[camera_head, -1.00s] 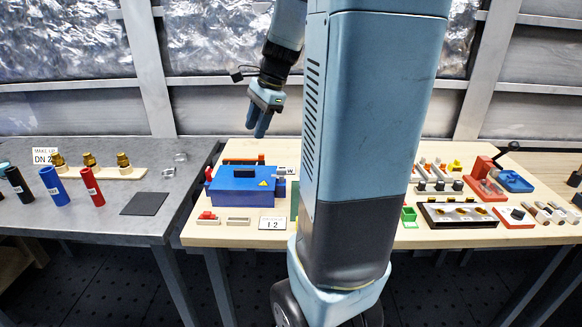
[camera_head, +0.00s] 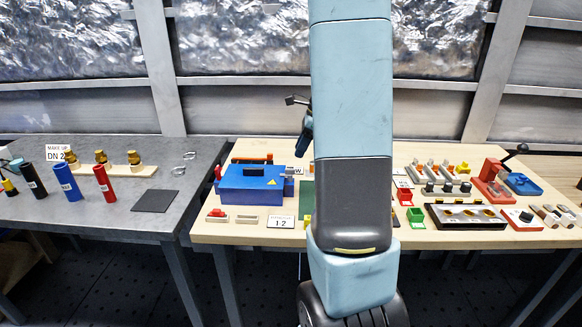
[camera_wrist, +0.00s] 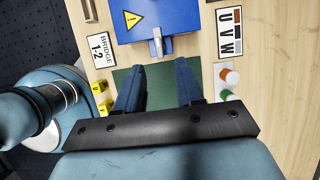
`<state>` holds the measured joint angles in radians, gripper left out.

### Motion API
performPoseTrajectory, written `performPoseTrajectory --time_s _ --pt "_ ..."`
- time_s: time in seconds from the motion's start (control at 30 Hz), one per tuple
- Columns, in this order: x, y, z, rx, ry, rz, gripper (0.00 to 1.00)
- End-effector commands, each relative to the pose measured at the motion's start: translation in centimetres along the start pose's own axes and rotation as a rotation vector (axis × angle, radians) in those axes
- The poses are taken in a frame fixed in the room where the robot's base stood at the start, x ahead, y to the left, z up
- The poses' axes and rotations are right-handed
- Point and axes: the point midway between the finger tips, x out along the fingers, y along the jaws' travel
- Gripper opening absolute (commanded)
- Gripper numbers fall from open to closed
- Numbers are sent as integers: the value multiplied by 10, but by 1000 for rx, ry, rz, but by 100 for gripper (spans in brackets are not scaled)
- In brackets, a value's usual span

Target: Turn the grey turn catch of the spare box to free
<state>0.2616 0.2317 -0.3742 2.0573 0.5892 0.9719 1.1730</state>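A blue box (camera_head: 252,185) with a yellow warning triangle stands on the wooden bench in the head view. In the wrist view the blue box (camera_wrist: 185,18) fills the top middle. A small grey catch (camera_wrist: 157,40) sits on its near edge, its lever lying roughly along the picture's vertical. My gripper (camera_wrist: 158,66) is open and empty, its two dark blue fingers pointing toward the catch, with the tips on either side below it. I cannot tell the height gap. In the head view my arm's end is mostly hidden behind my own column.
A dark green plate (camera_wrist: 158,90) lies below the fingers. A "BRIDGE 1-2" card (camera_wrist: 101,50) is left of it; a U V W card (camera_wrist: 230,32) and orange and green round parts (camera_wrist: 230,76) are right.

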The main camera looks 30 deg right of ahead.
Motion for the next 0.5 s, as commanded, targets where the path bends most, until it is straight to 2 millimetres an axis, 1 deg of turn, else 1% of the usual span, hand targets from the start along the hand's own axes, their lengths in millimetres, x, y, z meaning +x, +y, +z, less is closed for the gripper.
performPoseTrajectory --time_s 0.03,0.23,0.4,0.5 --pt "10 1 0 0 1 4 37" --pt "44 1 1 -1 0 4 37" --pt "65 0 1 -1 0 2 37" --pt "72 0 1 -3 1 1 37"
